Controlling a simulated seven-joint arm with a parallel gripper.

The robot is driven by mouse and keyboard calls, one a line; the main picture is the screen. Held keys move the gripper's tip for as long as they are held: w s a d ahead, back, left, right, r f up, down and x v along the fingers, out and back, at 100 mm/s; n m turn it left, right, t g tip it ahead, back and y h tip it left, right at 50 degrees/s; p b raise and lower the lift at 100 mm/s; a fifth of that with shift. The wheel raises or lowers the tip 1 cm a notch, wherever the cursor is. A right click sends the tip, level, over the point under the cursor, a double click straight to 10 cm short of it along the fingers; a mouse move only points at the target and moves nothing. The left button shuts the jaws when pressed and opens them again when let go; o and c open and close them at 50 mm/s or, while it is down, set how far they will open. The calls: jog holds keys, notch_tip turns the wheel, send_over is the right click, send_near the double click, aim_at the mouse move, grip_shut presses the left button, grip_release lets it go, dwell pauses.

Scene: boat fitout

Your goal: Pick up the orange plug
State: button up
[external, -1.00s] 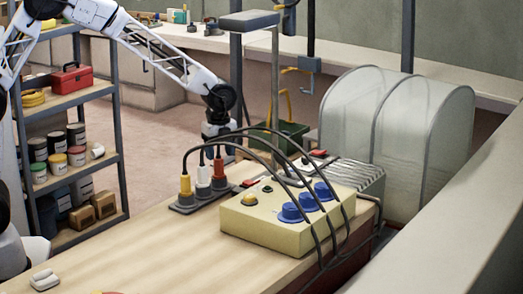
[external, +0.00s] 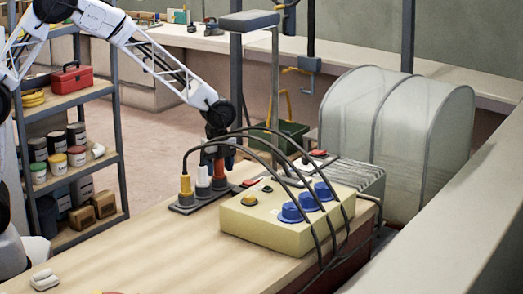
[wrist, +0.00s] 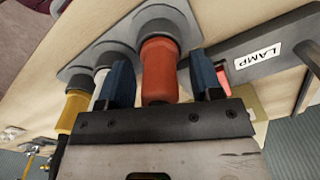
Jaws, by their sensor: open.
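The orange plug (external: 219,171) stands upright in a socket strip (external: 182,209) on the bench, at the right end of a row with a white plug (external: 203,176) and a yellow plug (external: 185,186). In the wrist view the orange plug (wrist: 159,72) lies between the two blue fingers of my gripper (wrist: 164,82). The fingers are open, one on each side, with visible gaps to the plug. The left finger is close to the white plug (wrist: 101,76). In the external view my gripper (external: 218,156) is partly hidden by black cables.
Black cables (external: 262,135) arch from the plugs over a cream control box (external: 285,225) with blue connectors, just right of the strip. In the wrist view a grey plate labelled LAMP (wrist: 257,58) lies beside the right finger. The bench at front left is mostly clear.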

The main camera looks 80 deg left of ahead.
dwell(0.5)
jog(key=c, duration=1)
jog(key=shift+c, duration=0.2)
jog(key=shift+r, duration=0.15)
jog(key=shift+r, duration=1.5)
jog(key=shift+s+r, duration=0.15)
jog(key=shift+s, duration=0.1)
jog(key=s+d, duration=0.1)
jog(key=s, duration=0.6)
jog(key=s+d+r, duration=0.1)
jog(key=s+d, duration=0.1)
jog(key=s, duration=0.6)
jog(key=shift+d+r, duration=0.2)
jog(key=shift+d, duration=0.05)
